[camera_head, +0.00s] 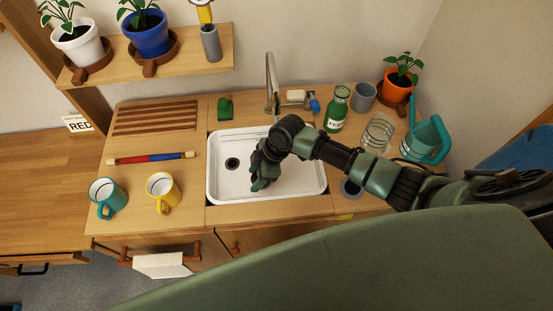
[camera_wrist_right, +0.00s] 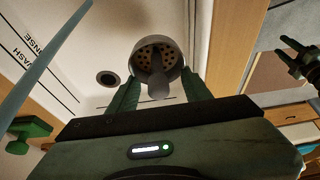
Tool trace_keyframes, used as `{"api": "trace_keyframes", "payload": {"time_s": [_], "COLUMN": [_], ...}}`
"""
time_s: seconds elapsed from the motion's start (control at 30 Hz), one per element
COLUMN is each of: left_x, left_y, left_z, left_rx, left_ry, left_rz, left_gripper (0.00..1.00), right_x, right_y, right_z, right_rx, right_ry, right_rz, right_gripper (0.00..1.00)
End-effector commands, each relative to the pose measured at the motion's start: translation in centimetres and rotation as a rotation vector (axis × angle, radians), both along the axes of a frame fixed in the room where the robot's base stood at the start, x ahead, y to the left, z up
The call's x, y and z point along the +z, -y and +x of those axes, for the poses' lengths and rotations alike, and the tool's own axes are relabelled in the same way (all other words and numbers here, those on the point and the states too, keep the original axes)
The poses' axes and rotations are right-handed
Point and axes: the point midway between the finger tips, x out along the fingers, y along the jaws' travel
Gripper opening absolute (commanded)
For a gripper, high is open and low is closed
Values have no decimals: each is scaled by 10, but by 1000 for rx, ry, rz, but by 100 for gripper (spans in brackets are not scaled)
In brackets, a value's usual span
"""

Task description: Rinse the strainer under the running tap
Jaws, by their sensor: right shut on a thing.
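My right gripper (camera_head: 262,182) is low over the white sink (camera_head: 300,187). In the right wrist view it is shut on the strainer (camera_wrist_right: 157,62), a small grey metal cup with dark holes, held between the green fingers. The strainer is hidden in the head view. The tap (camera_head: 270,85) stands behind the sink, with a thin pale stream (camera_head: 276,119) below its spout. A blue-grey band (camera_wrist_right: 48,55), apparently that stream, runs left of the strainer in the wrist view, apart from it. My left gripper (camera_wrist_right: 294,52) shows open and empty at the wrist view's right edge.
The drain (camera_head: 232,163) is left of my right gripper. A green bottle (camera_head: 337,108), a wire-ringed glass (camera_head: 377,134) and a teal watering can (camera_head: 426,140) stand right of the sink, near my right arm. Mugs (camera_head: 162,190) stand at left. Sink lettering partly reads "RINSE" and "WASH".

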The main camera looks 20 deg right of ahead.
Motion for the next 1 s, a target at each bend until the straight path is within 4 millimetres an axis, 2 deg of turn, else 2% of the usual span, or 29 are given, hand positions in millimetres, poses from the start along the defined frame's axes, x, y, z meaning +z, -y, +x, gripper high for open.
{"api": "trace_keyframes", "payload": {"time_s": [0.57,1.0], "left_x": [3,42], "left_y": [0,0], "left_z": [0,0], "left_rx": [0,1], "left_ry": [0,0], "left_rz": [0,0], "left_gripper": [45,45], "right_x": [3,31], "right_y": [-1,-28], "right_z": [-1,-17], "right_rx": [0,1], "right_ry": [0,0], "right_rz": [0,2], "right_gripper": [0,0]}}
